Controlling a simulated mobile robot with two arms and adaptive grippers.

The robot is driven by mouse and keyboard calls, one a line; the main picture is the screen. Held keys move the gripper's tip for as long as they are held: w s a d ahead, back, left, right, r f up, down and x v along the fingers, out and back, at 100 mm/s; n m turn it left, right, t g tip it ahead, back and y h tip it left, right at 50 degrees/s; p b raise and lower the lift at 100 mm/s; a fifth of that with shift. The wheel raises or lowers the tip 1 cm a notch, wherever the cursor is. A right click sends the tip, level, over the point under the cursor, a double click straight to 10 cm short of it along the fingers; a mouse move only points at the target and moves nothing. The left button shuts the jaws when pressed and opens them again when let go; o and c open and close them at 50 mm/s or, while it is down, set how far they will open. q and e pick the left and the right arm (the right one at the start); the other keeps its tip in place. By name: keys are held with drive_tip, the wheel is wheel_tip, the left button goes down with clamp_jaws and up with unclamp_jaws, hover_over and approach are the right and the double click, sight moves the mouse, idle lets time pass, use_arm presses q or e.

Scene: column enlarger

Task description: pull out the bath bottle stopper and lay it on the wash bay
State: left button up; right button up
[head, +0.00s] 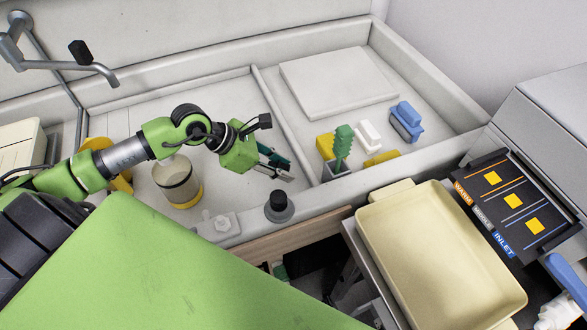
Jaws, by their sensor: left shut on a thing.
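My left gripper (288,172) hangs over the wash bay (225,108), near its front rim and left of the divider. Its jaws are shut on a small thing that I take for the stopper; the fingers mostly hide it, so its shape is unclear. A clear round vessel with a yellow base (178,182) stands upright in the bay, left of the gripper. I cannot tell whether it is the bath bottle. A black round-topped piece with a grey base (279,206) is on the front rim, just below the gripper in the picture. My right gripper is not in view.
Right of the divider are a white slab (338,82), a green ribbed piece (342,145), a white block (368,135) and a blue clip (406,121). A cream tray (392,205) and a control panel (515,200) are at the right. The bay floor behind the gripper is clear.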

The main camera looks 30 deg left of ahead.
use_arm(q)
drive_tip(key=shift+f, duration=0.35)
drive_tip(key=shift+a+f+b, duration=0.1)
drive_tip(key=shift+f+b, duration=0.5)
drive_tip(key=shift+f, duration=0.1)
drive_tip(key=shift+f+b, duration=0.9)
drive_tip(key=shift+f, duration=0.45)
drive_tip(key=o, duration=1.1)
drive_tip(key=shift+c, duration=0.2)
